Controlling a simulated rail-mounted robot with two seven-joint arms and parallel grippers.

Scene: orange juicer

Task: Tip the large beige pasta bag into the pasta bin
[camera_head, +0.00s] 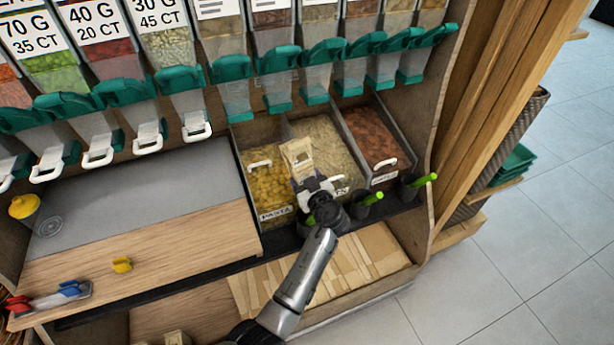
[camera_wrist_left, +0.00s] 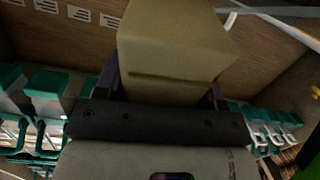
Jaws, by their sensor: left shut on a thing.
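The large beige pasta bag (camera_head: 298,156) is held in my left gripper (camera_head: 313,184), whose fingers are shut on its sides. In the head view the bag is over the bins, in front of the divider between the pasta bin and the middle bin. The pasta bin (camera_head: 275,214) is the left one, labelled PASTA and holding yellow pasta. In the left wrist view the bag (camera_wrist_left: 170,45) fills the space between the fingers (camera_wrist_left: 165,85). Its opening and contents cannot be made out. My right gripper is not in view.
The middle bin (camera_head: 325,135) holds pale flakes and the right bin (camera_head: 375,140) reddish-brown pieces. Green-handled scoops (camera_head: 425,180) stand in dark holders at the bins' front. Green-topped dispensers (camera_head: 275,60) hang above and behind. The wooden counter (camera_head: 150,240) to the left is mostly clear.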

